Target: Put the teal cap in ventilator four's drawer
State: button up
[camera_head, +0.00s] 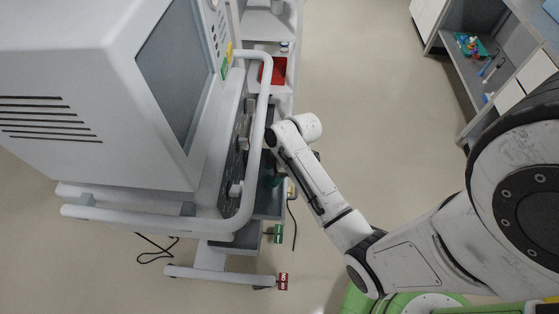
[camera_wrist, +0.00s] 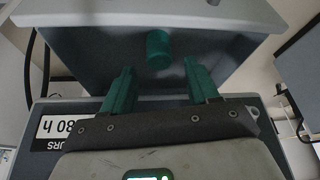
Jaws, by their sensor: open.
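In the wrist view, the teal cap (camera_wrist: 158,48), a short cylinder, shows ahead of my gripper (camera_wrist: 158,72). My gripper's two green fingers are open, and the cap is beyond the gap between their tips, not held. Behind the cap is a dark grey surface, seemingly the inside of an open drawer (camera_wrist: 100,45), with a pale edge across the top. In the head view, my arm reaches to the side of the large ventilator (camera_head: 95,70). My gripper is mostly hidden there, and the cap cannot be made out.
A white label (camera_wrist: 65,130) with black print is beside my gripper in the wrist view. In the head view, a red tray (camera_head: 279,70) sits on a shelf beyond the ventilator. A shelf unit (camera_head: 455,60) with small coloured items stands at the right. The floor between is clear.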

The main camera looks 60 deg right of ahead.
jog(key=v, duration=0.7)
jog(key=s+a+r+m+g+h, duration=0.2)
jog(key=s+a+m, duration=0.5)
jog(key=a, duration=0.6)
jog(key=s+h, duration=0.1)
jog(key=s, duration=0.1)
jog(key=shift+s+a+m+g, duration=0.35)
jog(key=shift+a+m+g, duration=0.05)
